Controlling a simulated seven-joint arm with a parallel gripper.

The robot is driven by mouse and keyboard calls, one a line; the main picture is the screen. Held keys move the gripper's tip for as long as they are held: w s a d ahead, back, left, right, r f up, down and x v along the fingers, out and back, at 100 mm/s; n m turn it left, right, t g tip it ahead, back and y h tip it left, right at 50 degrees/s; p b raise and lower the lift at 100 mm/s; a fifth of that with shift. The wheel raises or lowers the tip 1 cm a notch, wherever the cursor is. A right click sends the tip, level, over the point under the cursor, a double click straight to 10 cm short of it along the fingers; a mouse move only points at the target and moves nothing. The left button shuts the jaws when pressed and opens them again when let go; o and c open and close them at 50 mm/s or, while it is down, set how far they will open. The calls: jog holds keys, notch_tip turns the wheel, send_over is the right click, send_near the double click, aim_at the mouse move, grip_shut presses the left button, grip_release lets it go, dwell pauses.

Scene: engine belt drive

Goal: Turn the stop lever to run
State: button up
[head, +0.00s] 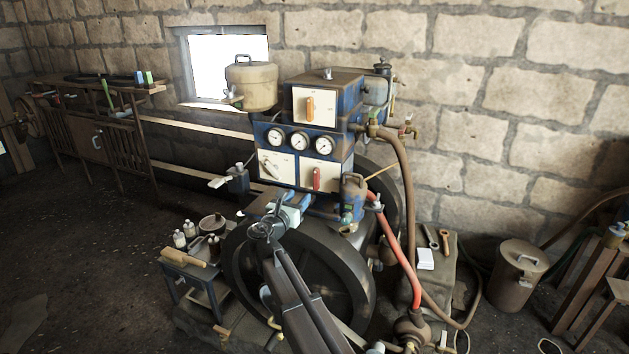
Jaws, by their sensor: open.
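The blue engine (332,143) carries cream panels with levers. A red lever (316,178) stands upright on the lower right panel. A pale lever (268,166) lies slanted on the lower left panel. An orange lever (310,107) is upright on the top panel. The panel lettering is too small to read, so I cannot tell which is the stop lever. My arm rises from the bottom, and my gripper (284,208) is in front of the engine, below the lower panels. It is open, apart from the levers, and its fingers are hard to make out.
A large black flywheel (250,275) stands below the panels. A red hose (400,245) and a brown hose (409,185) run down the right side. A small blue bench (184,272) with bottles is at lower left. A lidded bin (516,275) stands at right.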

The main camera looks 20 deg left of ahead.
aim_at(315, 178)
jog(key=w, duration=1.3)
jog(key=shift+w, duration=0.15)
jog(key=shift+c, duration=0.3)
grip_shut()
